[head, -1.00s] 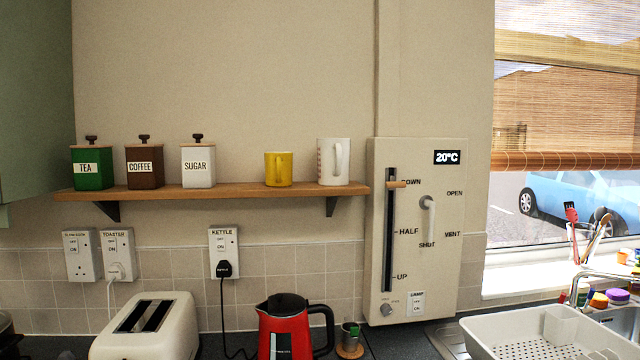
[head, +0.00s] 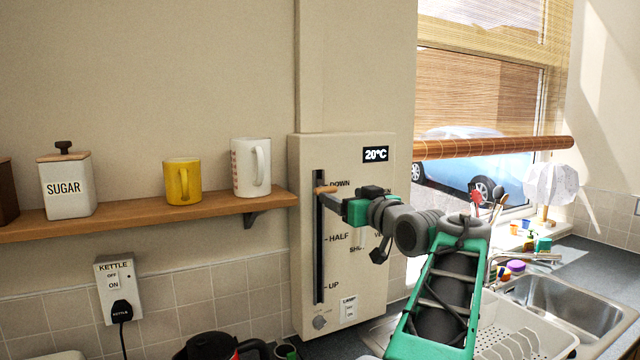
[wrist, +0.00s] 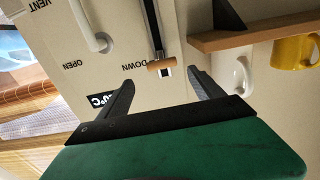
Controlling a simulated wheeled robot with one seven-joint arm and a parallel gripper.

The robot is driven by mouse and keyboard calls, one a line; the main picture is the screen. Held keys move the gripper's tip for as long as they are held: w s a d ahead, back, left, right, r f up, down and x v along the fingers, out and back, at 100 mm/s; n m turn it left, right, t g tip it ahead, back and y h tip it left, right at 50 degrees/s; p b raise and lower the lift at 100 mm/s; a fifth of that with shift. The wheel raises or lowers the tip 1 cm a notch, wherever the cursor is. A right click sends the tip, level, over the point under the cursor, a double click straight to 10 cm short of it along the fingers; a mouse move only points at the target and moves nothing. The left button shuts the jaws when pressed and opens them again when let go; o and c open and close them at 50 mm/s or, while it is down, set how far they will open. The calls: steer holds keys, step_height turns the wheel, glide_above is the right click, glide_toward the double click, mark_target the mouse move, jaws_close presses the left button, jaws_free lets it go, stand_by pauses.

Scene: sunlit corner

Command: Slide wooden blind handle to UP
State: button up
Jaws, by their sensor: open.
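The wooden blind handle (head: 327,190) is a short peg at the top of a black vertical slot (head: 318,250), level with the DOWN mark. HALF is printed midway along the slot and UP (head: 333,287) near its bottom. My gripper (head: 330,203) is at the handle, close to the panel. The wrist view looks upside down; there the handle (wrist: 160,65) shows just beyond and between the tips of my open gripper (wrist: 161,80), with a gap on each side. I see no finger touching it. My arm hides part of the panel's right side.
The beige panel (head: 350,322) also has a white lever handle (wrist: 92,32) and a 20°C display (head: 376,154). A shelf (head: 230,206) with a yellow mug (head: 182,183) and a white mug (head: 250,168) ends near the panel's left edge. The woven blind (head: 480,100) hangs partway down the window.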

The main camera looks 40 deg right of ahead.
mark_target(328, 190)
steer(key=p+x, duration=0.1)
steer(key=x, duration=0.3)
steer(key=p+x, duration=0.1)
steer(key=x, duration=0.1)
steer(key=shift+w+a+r+p, duration=0.1)
steer(key=shift+w+a+p, duration=0.15)
steer(key=shift+p, duration=0.05)
steer(key=shift+w+d, duration=0.2)
steer(key=shift+w, duration=0.3)
steer(key=shift+c, duration=0.5)
jaws_close()
